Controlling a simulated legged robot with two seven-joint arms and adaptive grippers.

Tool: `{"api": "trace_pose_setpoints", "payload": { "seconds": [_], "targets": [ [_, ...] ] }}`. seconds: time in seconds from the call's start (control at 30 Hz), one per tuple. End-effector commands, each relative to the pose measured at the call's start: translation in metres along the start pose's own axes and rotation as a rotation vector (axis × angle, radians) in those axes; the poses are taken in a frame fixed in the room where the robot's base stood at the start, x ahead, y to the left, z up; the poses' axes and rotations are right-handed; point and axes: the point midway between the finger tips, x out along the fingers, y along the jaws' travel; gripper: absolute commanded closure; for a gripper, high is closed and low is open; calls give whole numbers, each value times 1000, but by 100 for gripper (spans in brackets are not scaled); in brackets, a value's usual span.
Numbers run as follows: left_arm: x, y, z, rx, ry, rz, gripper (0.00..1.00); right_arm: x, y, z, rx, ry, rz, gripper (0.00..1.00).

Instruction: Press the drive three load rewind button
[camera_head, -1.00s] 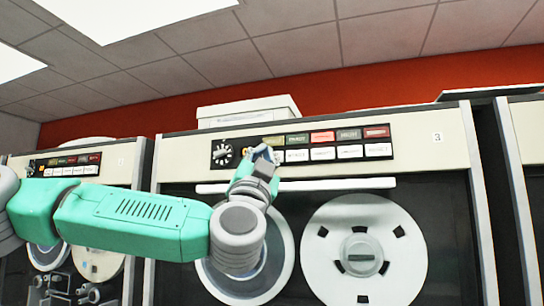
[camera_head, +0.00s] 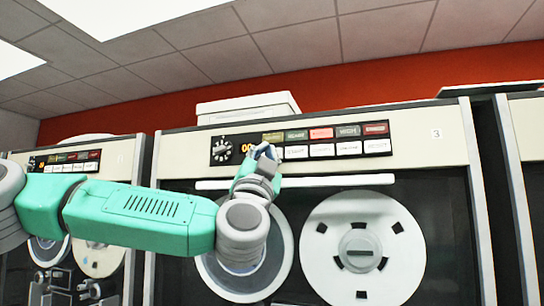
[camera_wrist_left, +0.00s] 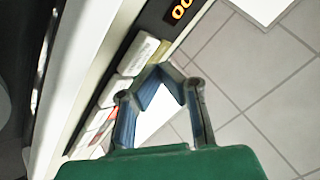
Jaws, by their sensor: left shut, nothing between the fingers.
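Drive three (camera_head: 437,133), with a "3" on its cream front, stands at the centre of the head view. Its black control panel (camera_head: 300,141) has a dial, an orange display, a row of coloured lights and a row of white buttons (camera_head: 321,150). My left gripper (camera_head: 265,152) is shut and empty at the left end of the white row, hiding the leftmost part. In the left wrist view its fingertips (camera_wrist_left: 160,75) lie beside a white button (camera_wrist_left: 138,56) near the display (camera_wrist_left: 180,9). I cannot tell whether they touch it. My right gripper is not in view.
Below the panel is a white bar (camera_head: 330,180) with two tape reels under it, the right reel (camera_head: 325,262) uncovered. Another tape drive (camera_head: 118,155) stands at the left. A white box (camera_head: 248,107) lies on top of drive three.

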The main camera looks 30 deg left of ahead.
Motion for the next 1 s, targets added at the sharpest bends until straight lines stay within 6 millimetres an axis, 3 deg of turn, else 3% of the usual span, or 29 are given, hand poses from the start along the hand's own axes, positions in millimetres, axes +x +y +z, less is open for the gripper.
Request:
{"api": "trace_pose_setpoints", "payload": {
  "seconds": [1.0],
  "targets": [
    [6,3,1,0,1,-1,100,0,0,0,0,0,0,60]
  ]
}}
